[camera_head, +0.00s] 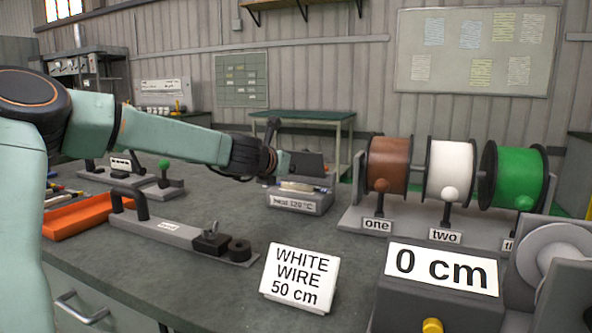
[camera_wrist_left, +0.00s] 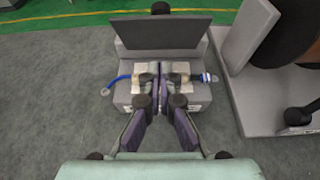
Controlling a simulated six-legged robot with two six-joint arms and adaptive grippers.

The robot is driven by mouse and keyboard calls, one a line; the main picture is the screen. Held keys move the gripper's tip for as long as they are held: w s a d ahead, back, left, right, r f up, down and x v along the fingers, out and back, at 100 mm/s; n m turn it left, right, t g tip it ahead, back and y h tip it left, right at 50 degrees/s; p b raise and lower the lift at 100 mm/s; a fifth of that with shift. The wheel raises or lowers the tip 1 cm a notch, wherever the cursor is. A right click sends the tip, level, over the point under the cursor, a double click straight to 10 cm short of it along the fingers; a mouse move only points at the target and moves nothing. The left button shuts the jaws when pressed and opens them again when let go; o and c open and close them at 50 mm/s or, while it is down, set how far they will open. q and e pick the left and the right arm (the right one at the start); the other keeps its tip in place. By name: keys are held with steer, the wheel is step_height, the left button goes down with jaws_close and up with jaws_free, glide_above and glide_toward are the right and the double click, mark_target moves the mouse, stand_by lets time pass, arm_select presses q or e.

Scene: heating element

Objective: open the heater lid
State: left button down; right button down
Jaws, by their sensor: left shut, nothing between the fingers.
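The heater (camera_head: 298,203) is a small grey box on the bench, labelled "heat 120 °C", right of centre-left in the head view. Its dark grey lid (camera_head: 308,164) stands raised at the back. In the wrist view the lid (camera_wrist_left: 160,33) is a dark panel along the far side of the heater (camera_wrist_left: 124,96), with the top uncovered. Pale blocks and a piece of blue wire (camera_wrist_left: 124,78) show on the top. My left gripper (camera_wrist_left: 160,74) is shut and empty over the heater's middle, in front of the lid; contact cannot be told. My right gripper is not in view.
A rack with brown, white and green spools (camera_head: 450,170) stands right of the heater. A long grey lever tool (camera_head: 180,232), an orange tray (camera_head: 85,217) and a "WHITE WIRE 50 cm" sign (camera_head: 300,277) are nearer. A "0 cm" display (camera_head: 441,268) stands front right.

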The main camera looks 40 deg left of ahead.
mark_target(300, 153)
arm_select(q)
steer(key=shift+w+a+r, duration=0.2)
steer(key=shift+w+r, duration=0.05)
steer(key=shift+w, duration=0.4)
steer(key=shift+w+a+r, duration=0.2)
steer(key=shift+w+r, duration=0.05)
steer(key=shift+w, duration=0.45)
steer(key=shift+w+a+r, duration=0.2)
steer(key=shift+w+r, duration=0.05)
steer(key=shift+w, duration=0.4)
steer(key=w+r+g+p, duration=0.1)
steer(key=p, duration=0.7)
steer(key=shift+a+r, duration=0.1)
steer(key=shift+a, duration=0.05)
steer(key=shift+w+r+p, duration=0.1)
steer(key=shift+w+p, duration=0.1)
steer(key=shift+p, duration=0.5)
steer(key=shift+w+a, duration=0.15)
steer(key=shift+w, duration=0.05)
